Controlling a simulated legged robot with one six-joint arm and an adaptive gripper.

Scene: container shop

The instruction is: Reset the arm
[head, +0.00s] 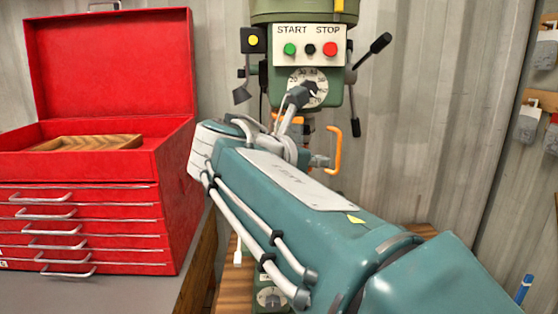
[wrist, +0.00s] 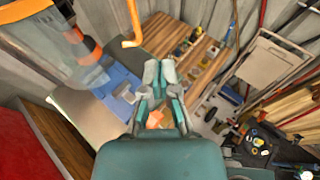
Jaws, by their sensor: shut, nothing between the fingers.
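My gripper (wrist: 160,72) shows in the wrist view with its grey fingertips close together and nothing held between them. In the head view my teal arm reaches from the lower right up toward the drill press (head: 296,45), and the gripper cannot be clearly made out there. In the wrist view the fingers point toward a wooden bench top (wrist: 188,48) with small items on it. A small orange thing (wrist: 154,119) shows between the finger links, below the tips.
An open red toolbox (head: 90,228) stands at left, with a wooden tray (head: 100,143) inside. An orange hook (head: 335,150) hangs near the drill press. The wrist view shows a blue object (wrist: 118,82) left of the fingers and a folded chair (wrist: 275,68) at right.

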